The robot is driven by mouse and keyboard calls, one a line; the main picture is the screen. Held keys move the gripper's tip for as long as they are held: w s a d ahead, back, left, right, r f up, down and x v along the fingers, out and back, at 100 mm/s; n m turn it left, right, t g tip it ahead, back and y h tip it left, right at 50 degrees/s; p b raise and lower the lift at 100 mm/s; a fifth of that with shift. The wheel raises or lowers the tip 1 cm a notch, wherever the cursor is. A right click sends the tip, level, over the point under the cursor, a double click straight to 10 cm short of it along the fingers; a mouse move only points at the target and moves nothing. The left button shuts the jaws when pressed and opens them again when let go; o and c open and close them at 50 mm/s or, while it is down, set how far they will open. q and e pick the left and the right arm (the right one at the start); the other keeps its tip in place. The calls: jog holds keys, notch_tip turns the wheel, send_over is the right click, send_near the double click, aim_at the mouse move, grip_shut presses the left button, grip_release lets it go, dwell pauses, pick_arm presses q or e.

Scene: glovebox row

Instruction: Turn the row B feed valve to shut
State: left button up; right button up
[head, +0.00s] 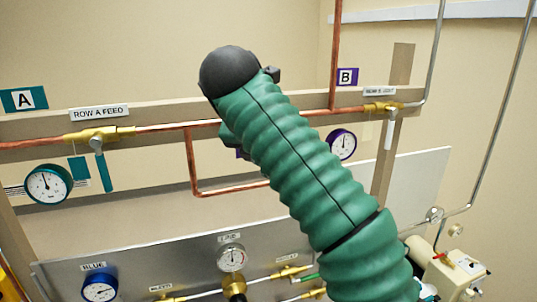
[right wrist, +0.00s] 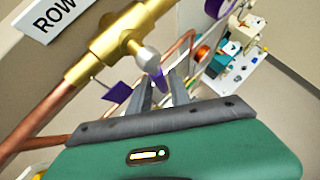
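The brass row B feed valve (right wrist: 122,42) is close up in the right wrist view, with its label (right wrist: 58,15) partly cut off, reading "ROW". Its stem ends in a grey knob, and a short piece of purple handle (right wrist: 160,80) shows below that. My right gripper (right wrist: 163,88) has its two grey fingers apart, with the purple handle between or just beyond them; contact cannot be told. In the head view my green right arm crosses the middle and hides this valve and gripper. My left gripper is out of view.
The row A feed valve (head: 98,135), with a teal handle, is at left. Another brass valve (head: 383,106) with a pale hanging handle is at right. Copper pipe (head: 190,165), gauges (head: 341,143) and a lower panel (head: 170,262) surround my arm.

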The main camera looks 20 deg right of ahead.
jog(key=shift+o, duration=0.7)
jog(key=shift+w+d, duration=0.1)
jog(key=shift+w, duration=0.2)
jog(key=shift+s+r, duration=0.2)
jog(key=shift+r, duration=0.15)
jog(key=p+v, duration=0.6)
jog(key=v, duration=1)
jog(key=shift+a+p, duration=0.3)
jog(key=shift+w+d, duration=0.15)
jog(key=shift+w, duration=0.05)
jog(key=shift+s, duration=0.1)
